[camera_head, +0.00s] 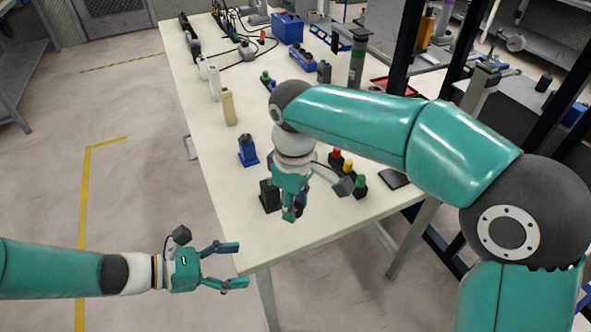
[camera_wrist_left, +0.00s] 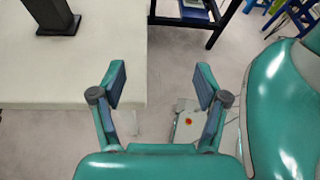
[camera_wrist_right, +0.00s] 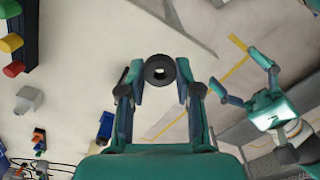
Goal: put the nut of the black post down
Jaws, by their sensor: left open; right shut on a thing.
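The nut (camera_wrist_right: 160,70) is a dark ring between the fingertips of my right gripper (camera_wrist_right: 160,88) in the right wrist view, with pale tabletop showing through its hole. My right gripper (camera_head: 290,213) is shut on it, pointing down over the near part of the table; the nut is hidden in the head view. The black post (camera_head: 269,196) stands on the table just left of the right gripper; its base also shows in the left wrist view (camera_wrist_left: 52,14). My left gripper (camera_head: 238,265) is open and empty, off the table's near left corner.
Red, yellow and green-topped pieces (camera_head: 348,167) stand right of my right gripper. Bottles, cables and a blue box (camera_head: 287,28) fill the far end. The near left tabletop is clear.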

